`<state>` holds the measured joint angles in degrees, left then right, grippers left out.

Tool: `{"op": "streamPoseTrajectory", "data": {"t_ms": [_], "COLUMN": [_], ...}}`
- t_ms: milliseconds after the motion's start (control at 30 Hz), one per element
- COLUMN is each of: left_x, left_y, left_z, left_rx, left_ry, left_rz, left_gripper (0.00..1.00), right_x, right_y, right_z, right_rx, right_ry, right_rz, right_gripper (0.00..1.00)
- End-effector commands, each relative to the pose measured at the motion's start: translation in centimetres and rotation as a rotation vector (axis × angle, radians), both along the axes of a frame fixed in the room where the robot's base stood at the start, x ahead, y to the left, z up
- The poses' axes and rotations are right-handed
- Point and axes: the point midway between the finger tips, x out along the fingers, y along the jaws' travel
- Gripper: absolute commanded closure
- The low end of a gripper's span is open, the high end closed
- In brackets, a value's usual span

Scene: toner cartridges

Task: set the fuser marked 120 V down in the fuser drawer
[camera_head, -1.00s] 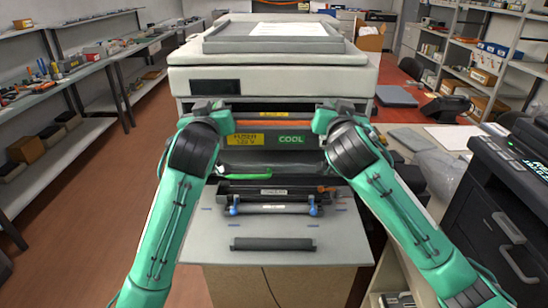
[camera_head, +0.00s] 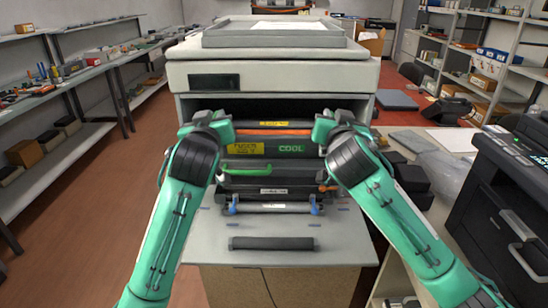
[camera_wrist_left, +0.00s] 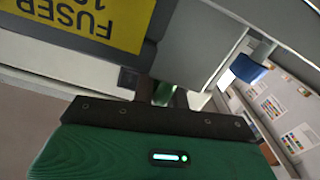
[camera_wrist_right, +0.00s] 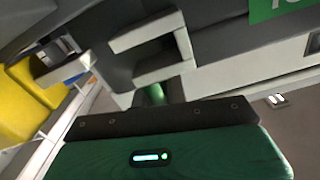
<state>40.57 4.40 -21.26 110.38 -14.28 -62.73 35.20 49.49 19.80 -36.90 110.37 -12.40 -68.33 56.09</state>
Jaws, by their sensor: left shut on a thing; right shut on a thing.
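The fuser (camera_head: 266,157) is a long dark grey unit with a yellow label reading FUSER and 120 V and a green COOL tag. It spans between my grippers in front of the printer's opening. My left gripper (camera_head: 226,130) is shut on its left end, and the label shows upside down in the left wrist view (camera_wrist_left: 85,22). My right gripper (camera_head: 322,131) is shut on its right end; part of the COOL tag shows in the right wrist view (camera_wrist_right: 282,8). Below it is a green lever (camera_head: 246,171). I cannot clearly make out the fuser drawer behind the fuser.
The large printer (camera_head: 275,77) stands behind. A blue-ended roller unit (camera_head: 270,208) lies below the fuser, and a dark bar (camera_head: 270,243) lies on the grey front panel (camera_head: 215,235). A dark machine (camera_head: 500,190) stands at right. Shelves line both sides.

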Motion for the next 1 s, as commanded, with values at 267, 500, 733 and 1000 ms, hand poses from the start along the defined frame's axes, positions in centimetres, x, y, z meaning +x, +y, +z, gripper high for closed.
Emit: {"op": "streamPoseTrajectory", "data": {"t_ms": [267,500,733,1000], "left_x": [0.0,0.0,-0.9,-5.7], "left_y": [0.2,0.1,0.0,0.0], "left_z": [-0.8,-0.8,-0.8,-0.8], "left_rx": [-0.001,0.0,-0.002,-0.003], "left_ry": [0.001,0.0,-0.001,-0.001], "left_rz": [0.004,0.002,0.0,-0.001], "left_gripper": [0.74,0.64,0.64,0.64], "right_x": [0.0,0.0,0.0,0.0], "right_y": [-0.2,-0.1,0.0,0.0], "right_z": [-0.8,-0.8,-0.8,-0.8], "right_rx": [0.001,0.0,0.0,0.0], "right_ry": [0.0,0.0,0.0,0.0], "right_rz": [-0.005,-0.002,-0.001,0.0], "right_gripper": [0.74,0.64,0.64,0.64]}}
